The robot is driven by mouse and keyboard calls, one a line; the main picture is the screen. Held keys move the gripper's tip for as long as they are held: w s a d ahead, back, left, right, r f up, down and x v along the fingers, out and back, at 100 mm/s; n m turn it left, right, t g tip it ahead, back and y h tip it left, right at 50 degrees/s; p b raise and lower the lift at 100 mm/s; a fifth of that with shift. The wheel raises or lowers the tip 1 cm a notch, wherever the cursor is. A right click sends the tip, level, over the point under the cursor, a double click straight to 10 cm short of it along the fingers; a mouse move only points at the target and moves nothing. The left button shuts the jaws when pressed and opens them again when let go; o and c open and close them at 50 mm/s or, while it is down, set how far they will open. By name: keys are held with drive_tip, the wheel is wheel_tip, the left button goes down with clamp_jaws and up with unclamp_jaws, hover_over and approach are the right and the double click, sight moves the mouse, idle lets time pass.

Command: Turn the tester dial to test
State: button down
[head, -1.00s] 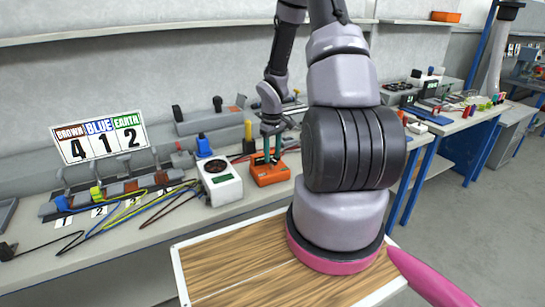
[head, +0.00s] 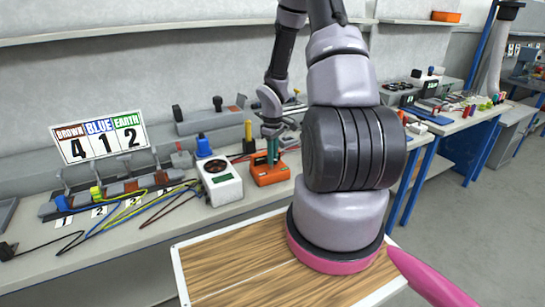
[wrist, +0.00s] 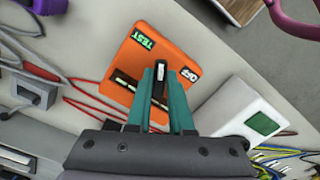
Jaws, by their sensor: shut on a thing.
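The orange tester (head: 268,174) sits on the bench to the right of the white meter. In the wrist view the tester (wrist: 140,65) has a green TEST label (wrist: 146,41) near its upper edge and a second small label (wrist: 189,74), seemingly OFF, at its right. The dial (wrist: 159,70), dark with a pale strip, is between the teal fingertips. My gripper (wrist: 161,84) is shut on the dial from above; it shows in the head view too (head: 273,152). The fingers hide part of the dial, and I cannot tell which label it points to.
The white meter (head: 221,181) with a dark green screen stands close on the tester's left. Red leads lie on the bench beside the tester. A wire terminal row (head: 115,195) and a number sign (head: 100,138) are farther left. A yellow-topped post (head: 248,132) stands behind.

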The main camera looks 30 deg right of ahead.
drive_tip(key=shift+n, duration=1.4)
drive_tip(key=c, duration=0.8)
unclamp_jaws()
drive_tip(key=shift+d+r, duration=0.1)
wheel_tip(320, 180, up, 11)
drive_tip(key=shift+f, duration=0.2)
